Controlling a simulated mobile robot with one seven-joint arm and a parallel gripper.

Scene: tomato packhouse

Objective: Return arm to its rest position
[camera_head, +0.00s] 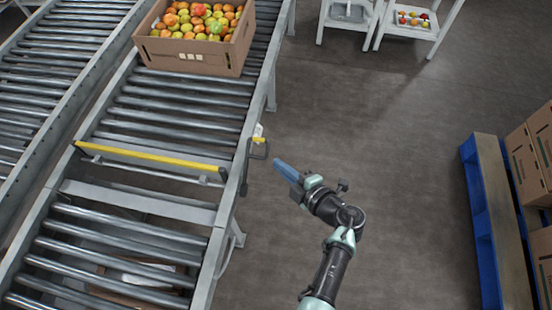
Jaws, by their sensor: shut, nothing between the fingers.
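My gripper (286,171) is at the end of my arm, over the open floor just right of the roller conveyor (233,180). Its blue fingers point up and left and look closed together, with nothing held. My arm comes up from the bottom of the picture and bends at a joint right of centre.
A cardboard box (190,57) of tomatoes stands on the conveyor's far end. A yellow bar (150,156) crosses the rollers. White stands (410,28) are at the back. A blue pallet (488,225) with boxes is at right. The floor between is clear.

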